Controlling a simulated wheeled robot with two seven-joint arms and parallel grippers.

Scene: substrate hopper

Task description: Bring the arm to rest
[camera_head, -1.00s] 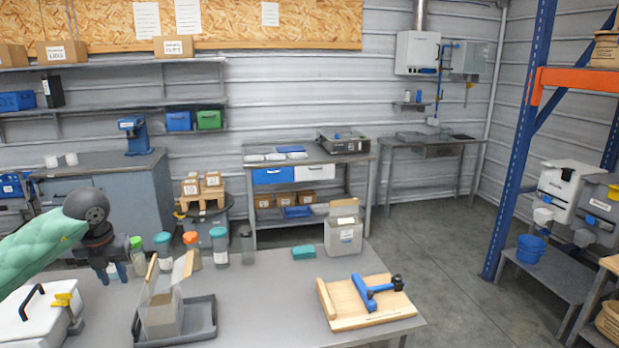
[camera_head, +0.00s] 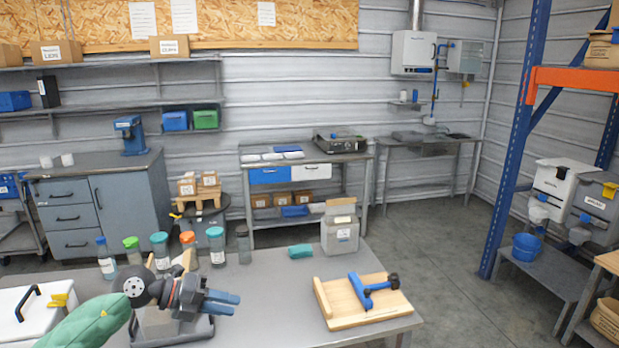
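My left arm in its green sleeve comes in from the lower left in the head view. My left gripper (camera_head: 222,303) is above the near table (camera_head: 260,300), in front of a dark tray (camera_head: 207,330) with a carton (camera_head: 154,322) in it, and partly covers both. Its blue-grey fingers point right. I see nothing held, but the gap between the fingers is too small to tell. My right gripper is not in view.
Several capped bottles (camera_head: 160,250) stand behind the gripper. A white box (camera_head: 28,312) with a black handle is at left. A wooden board (camera_head: 362,302) with a blue tool (camera_head: 366,288) and a grey container (camera_head: 340,236) are at right. The table's middle is clear.

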